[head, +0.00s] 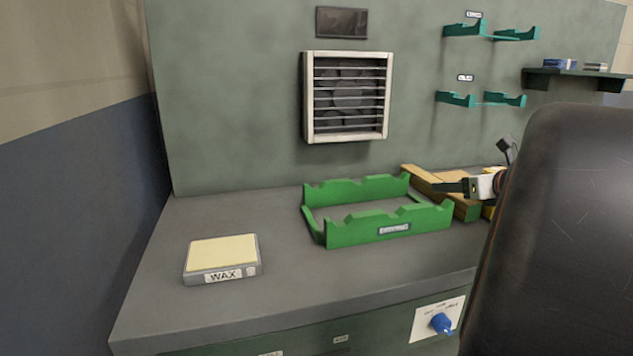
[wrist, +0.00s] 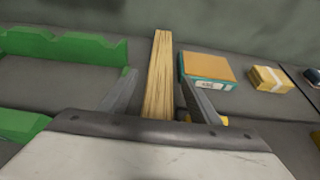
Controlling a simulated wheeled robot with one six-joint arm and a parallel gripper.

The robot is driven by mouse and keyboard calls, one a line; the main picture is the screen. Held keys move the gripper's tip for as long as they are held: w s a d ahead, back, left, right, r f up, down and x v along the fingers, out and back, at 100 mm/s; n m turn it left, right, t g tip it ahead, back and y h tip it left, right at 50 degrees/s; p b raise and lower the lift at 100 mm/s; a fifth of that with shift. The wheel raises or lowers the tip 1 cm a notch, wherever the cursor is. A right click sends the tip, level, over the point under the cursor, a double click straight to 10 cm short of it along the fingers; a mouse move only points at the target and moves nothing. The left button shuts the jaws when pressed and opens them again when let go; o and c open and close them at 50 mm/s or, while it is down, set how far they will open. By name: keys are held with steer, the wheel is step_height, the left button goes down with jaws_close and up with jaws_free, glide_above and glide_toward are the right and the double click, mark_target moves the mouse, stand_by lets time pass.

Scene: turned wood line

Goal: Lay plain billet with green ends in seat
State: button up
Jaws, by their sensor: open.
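In the wrist view the billet (wrist: 158,85) runs away from me between the two fingers of my gripper (wrist: 160,78). The fingers are apart, one on each side of it; I cannot tell whether they touch it. In the head view my gripper (head: 452,187) is over the billet, partly hidden by my dark arm. The green cradle (head: 345,236) has notched front and back rails, with its notches empty. It also shows in the wrist view (wrist: 95,50).
A wax block (head: 222,260) sits at the bench's left. A teal box with a tan top (wrist: 207,70) and a yellow package (wrist: 270,79) lie right of the billet. A vent (head: 347,97) and teal racks (head: 490,33) are on the wall. The bench left of the cradle is mostly clear.

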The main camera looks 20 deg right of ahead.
steer(key=x, duration=0.3)
steer(key=shift+w+r, duration=0.25)
steer(key=shift+w, duration=0.1)
steer(key=shift+x, duration=0.85)
jaws_close()
step_height(320, 180, up, 10)
